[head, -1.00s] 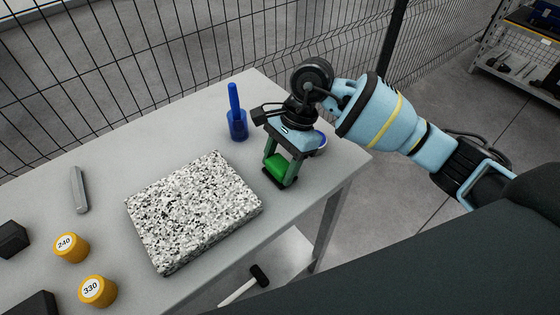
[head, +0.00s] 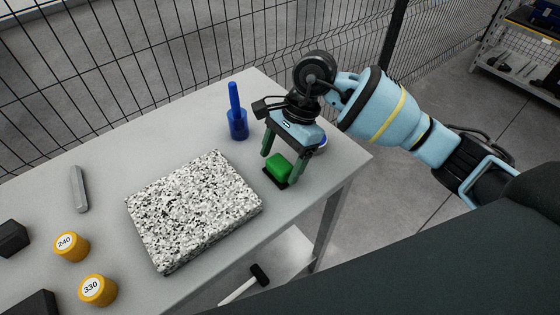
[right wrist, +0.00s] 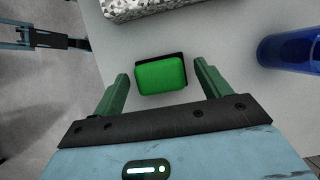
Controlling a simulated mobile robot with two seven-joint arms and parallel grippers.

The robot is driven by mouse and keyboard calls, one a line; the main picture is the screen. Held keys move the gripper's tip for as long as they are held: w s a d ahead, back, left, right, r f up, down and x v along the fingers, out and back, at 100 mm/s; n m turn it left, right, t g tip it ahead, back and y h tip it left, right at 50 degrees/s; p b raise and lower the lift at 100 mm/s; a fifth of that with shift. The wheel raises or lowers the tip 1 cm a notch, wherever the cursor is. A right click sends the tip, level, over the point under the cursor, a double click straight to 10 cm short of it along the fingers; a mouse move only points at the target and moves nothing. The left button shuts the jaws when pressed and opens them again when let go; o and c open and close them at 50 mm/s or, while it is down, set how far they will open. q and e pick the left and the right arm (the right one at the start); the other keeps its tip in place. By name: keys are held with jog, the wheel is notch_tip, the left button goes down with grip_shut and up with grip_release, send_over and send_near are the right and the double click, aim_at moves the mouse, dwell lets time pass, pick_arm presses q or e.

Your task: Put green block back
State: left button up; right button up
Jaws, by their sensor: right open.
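The green block (head: 279,167) sits on a thin black base on the table, right of the granite slab. It also shows in the right wrist view (right wrist: 161,74), centred ahead of the fingers. My right gripper (head: 281,164) is open, with its two green fingers apart on either side of the block. In the right wrist view the fingertips (right wrist: 159,72) stand apart from the block with gaps at both sides.
The speckled granite slab (head: 194,208) fills the middle of the table. A blue holder (head: 238,127) with a blue handle stands behind the gripper. Yellow cylinders marked 240 (head: 72,246) and 330 (head: 97,290) stand at left. A wire fence runs behind the table.

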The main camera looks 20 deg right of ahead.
jog(key=v, duration=1.1)
jog(key=shift+b, duration=0.3)
